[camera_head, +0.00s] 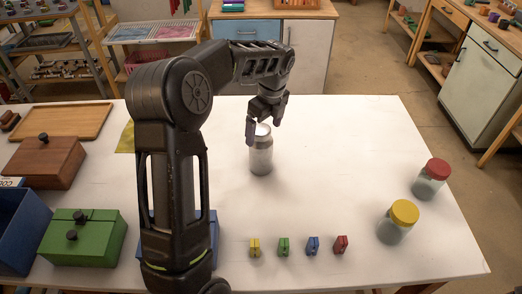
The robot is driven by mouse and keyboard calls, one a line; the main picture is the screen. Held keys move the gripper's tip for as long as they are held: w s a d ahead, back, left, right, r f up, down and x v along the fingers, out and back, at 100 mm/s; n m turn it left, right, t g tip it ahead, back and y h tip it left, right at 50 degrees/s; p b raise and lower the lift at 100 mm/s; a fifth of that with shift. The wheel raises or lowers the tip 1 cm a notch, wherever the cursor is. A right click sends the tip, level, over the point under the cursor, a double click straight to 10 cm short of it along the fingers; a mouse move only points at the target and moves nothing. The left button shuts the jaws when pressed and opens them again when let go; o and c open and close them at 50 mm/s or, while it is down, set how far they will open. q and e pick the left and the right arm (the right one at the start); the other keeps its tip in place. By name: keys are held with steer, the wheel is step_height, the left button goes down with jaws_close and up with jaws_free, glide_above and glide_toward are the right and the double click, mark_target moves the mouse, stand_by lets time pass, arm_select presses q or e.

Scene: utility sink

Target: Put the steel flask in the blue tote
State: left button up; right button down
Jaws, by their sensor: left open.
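The steel flask (262,157) stands upright on the white table, a grey metallic cylinder. My left gripper (265,118) is open at the top of the flask, pointing down, with one finger at its left and the other behind or right of its rim. I cannot tell whether the fingers touch it. A blue container (214,232) is mostly hidden behind my left forearm, with only its edges showing. Another blue open box (22,238) stands at the left edge, cut off by the picture. I cannot tell which is the blue tote. My right gripper is out of view.
A green box (85,238), a brown wooden box (45,160) and a wooden tray (62,121) fill the left side. Several small coloured clips stand at the front. A yellow-lidded jar (398,222) and a red-lidded jar (431,180) stand right. The table's back right is clear.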

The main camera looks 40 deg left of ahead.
mark_target(260, 145)
arm_select(q)
steer(key=shift+a+f, duration=0.2)
steer(key=shift+f, duration=1.1)
steer(key=f, duration=0.2)
steer(key=a+f+b, duration=0.1)
steer(key=f, duration=0.2)
steer(key=shift+f, duration=0.15)
steer(key=shift+s, duration=0.1)
steer(key=shift+c, duration=0.2)
jaws_close()
stand_by(0.4)
steer(key=shift+r, duration=0.2)
step_height(260, 145, up, 10)
steer(key=shift+p, duration=0.5)
